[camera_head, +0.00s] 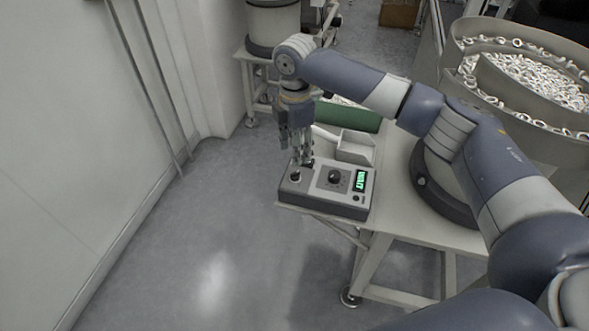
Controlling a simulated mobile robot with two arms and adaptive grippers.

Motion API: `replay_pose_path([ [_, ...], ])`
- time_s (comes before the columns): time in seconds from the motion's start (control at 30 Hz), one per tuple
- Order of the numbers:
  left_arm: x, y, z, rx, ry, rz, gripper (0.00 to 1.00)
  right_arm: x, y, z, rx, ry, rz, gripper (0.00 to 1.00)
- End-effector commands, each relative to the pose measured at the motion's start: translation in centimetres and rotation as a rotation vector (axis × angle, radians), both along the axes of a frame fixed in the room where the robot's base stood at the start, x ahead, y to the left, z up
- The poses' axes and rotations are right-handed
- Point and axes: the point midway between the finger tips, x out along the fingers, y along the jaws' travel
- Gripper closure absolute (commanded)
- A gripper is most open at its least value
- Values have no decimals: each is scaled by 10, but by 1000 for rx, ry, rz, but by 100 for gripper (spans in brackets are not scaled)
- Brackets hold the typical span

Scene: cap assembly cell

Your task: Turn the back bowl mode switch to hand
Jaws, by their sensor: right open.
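A grey control box (325,203) sits on the near left corner of a pale table. On its top are a small knob or switch (295,176) at the left, a larger round black dial (335,177) in the middle and a lit green display (360,181) at the right. Their markings are too small to read, so I cannot tell the switch's setting. My right gripper (303,161) points down at the left rear part of the box, just behind the small knob. It is open, with nothing seen between its fingers. Whether it touches the box is unclear. My left gripper is out of view.
A pale tray or chute (355,149) stands behind the box, with a green strip (348,117) beyond. A large bowl (470,28) full of rings stands at the right. Another drum-shaped unit (272,22) stands at the back. Floor left of the table is clear.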

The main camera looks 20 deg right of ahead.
Motion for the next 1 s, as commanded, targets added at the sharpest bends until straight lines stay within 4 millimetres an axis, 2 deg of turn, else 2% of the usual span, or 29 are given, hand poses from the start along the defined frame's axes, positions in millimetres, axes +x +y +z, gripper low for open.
replay_pose_path([
  [0.2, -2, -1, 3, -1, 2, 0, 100, -1, 0, -43, -1, 3, -2, 57],
  [0.4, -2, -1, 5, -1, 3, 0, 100, -1, 1, -74, 0, 0, -1, 57],
  [0.6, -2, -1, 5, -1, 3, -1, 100, 0, 0, -88, 0, -1, 0, 57],
  [0.87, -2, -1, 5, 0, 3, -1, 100, 0, 0, -89, 0, -2, -1, 57],
  [1.0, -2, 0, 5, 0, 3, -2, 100, 0, 0, -89, 0, -2, -1, 86],
])
